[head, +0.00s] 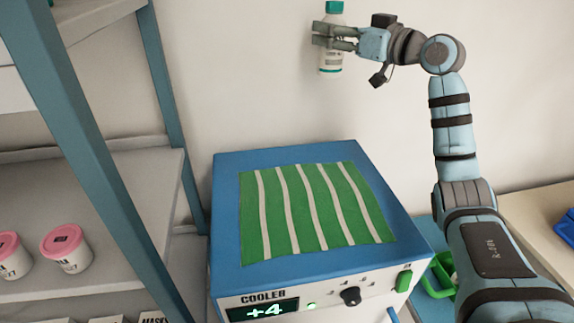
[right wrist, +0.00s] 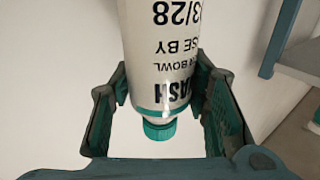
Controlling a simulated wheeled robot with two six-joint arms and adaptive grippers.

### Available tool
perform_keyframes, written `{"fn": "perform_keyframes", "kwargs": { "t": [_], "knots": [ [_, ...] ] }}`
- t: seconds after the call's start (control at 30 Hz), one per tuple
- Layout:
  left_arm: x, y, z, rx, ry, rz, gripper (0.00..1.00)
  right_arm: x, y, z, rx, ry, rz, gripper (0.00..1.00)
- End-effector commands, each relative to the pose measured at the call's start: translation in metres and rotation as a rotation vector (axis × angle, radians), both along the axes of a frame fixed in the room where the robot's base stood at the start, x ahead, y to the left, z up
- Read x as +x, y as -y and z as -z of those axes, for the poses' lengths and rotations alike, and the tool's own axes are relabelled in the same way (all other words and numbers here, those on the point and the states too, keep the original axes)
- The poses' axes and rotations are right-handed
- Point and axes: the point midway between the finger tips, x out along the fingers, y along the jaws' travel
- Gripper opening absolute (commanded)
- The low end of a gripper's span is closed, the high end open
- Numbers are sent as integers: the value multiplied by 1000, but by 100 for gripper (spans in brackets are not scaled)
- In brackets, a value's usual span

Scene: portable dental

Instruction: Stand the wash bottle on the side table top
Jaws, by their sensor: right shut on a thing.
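The wash bottle (head: 331,62) is white with a teal cap and printed label. My right gripper (head: 336,38) is shut around its upper body and holds it upright in the air, above and behind the cooler. In the right wrist view the bottle (right wrist: 165,50) sits between the two fingers, its cap (right wrist: 159,130) toward the gripper base and its label text upside down. My left gripper is not in view. I cannot pick out the side table top with certainty; a pale wooden top (head: 530,205) shows at the right edge.
A blue cooler (head: 228,215) with a green-and-white striped cloth (head: 310,210) on top fills the middle. A shelf unit with blue posts (head: 85,150) stands at left, holding pink-lidded jars (head: 66,246). A green basket (head: 436,280) and a blue item (head: 566,228) are at right.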

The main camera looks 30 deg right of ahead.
Motion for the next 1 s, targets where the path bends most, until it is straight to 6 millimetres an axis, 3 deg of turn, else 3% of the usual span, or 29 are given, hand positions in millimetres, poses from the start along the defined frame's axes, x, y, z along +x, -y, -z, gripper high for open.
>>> {"fn": "perform_keyframes", "kwargs": {
  "t": [0.17, 0.4, 0.5, 0.8, 1.0],
  "knots": [
    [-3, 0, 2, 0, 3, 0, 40, -5, 1, 19, -2, 0, 2, 5],
    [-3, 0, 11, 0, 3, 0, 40, -6, 1, 111, 0, -3, 1, 5],
    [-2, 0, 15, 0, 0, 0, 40, -4, 1, 141, 2, -2, 1, 5],
    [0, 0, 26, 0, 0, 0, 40, -3, 0, 194, 1, 0, 0, 5],
    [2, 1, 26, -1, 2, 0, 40, -3, 0, 201, 0, 0, 0, 6]
  ]
}}
